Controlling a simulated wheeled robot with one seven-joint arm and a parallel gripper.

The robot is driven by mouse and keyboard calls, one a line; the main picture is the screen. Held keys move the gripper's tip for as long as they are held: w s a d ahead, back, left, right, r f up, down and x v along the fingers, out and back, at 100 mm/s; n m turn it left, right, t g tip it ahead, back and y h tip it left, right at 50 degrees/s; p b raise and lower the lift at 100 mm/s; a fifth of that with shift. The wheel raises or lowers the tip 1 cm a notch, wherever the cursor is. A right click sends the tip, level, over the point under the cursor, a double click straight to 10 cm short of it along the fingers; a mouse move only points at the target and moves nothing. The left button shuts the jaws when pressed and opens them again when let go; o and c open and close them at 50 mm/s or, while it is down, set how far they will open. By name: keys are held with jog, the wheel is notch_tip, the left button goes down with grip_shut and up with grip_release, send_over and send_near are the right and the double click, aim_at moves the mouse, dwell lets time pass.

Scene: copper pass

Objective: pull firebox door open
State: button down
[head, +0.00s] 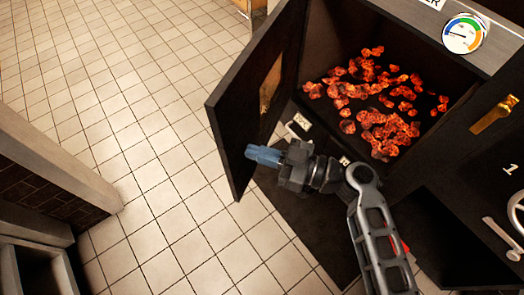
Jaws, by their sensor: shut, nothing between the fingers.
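The firebox door (257,90) is a dark panel at the upper middle, hinged near the firebox opening and swung out wide to the left. A brass-coloured panel (271,86) shows on its inner face. Inside the open firebox (325,38) lie glowing orange coals (375,100). My gripper (250,153) is shut and empty, its blue fingertips pointing left. It overlaps the lower part of the door in the picture, on the inner side; I cannot tell whether it touches the door. Any handle on the door's outer face is hidden.
A round gauge (464,34) and a brass handle (494,116) are on the firebox front at the right. A brick-faced block (45,185) stands at lower left. Pale tiled floor (150,120) is clear left of the door. A dark mat (300,215) lies below my gripper.

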jog(key=shift+w+a, duration=0.15)
jog(key=shift+a, duration=0.35)
jog(key=w+a+m+t+h+b, duration=0.2)
jog(key=w+a+b, duration=0.4)
jog(key=w+a, duration=0.4)
jog(key=w+a+m+t+h+b, duration=0.1)
jog(key=w+a+t+b, duration=0.3)
jog(key=w+a, duration=0.6)
jog(key=shift+a+m+h+b, duration=0.4)
jog(key=shift+a+m+b, duration=0.6)
jog(key=shift+a, duration=2.3)
jog(key=shift+s, duration=0.1)
